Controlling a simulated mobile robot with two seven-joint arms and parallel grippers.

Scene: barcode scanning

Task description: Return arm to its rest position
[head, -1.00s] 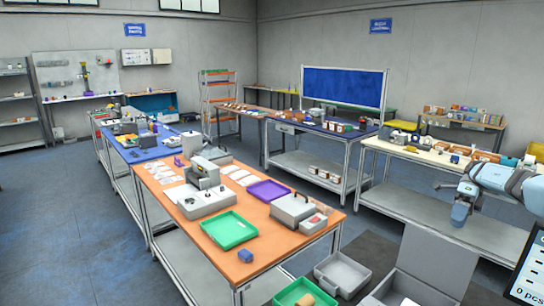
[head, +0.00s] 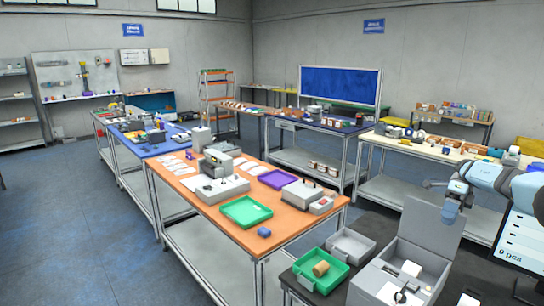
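My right arm comes in from the right edge in the head view, with pale blue links. Its gripper (head: 434,184) is small and in front of the cream-topped table; whether it is open or shut does not show. It is raised clear of the nearby surfaces, and nothing is visibly held in it. My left arm and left gripper are not in view.
An orange-topped table (head: 225,218) holds a green tray (head: 246,212), a purple tray (head: 278,179) and grey devices. Nearer, a green bin (head: 312,282) holds a brown cylinder (head: 321,268), beside a grey open-lidded box (head: 428,228). A screen (head: 520,243) stands at the right.

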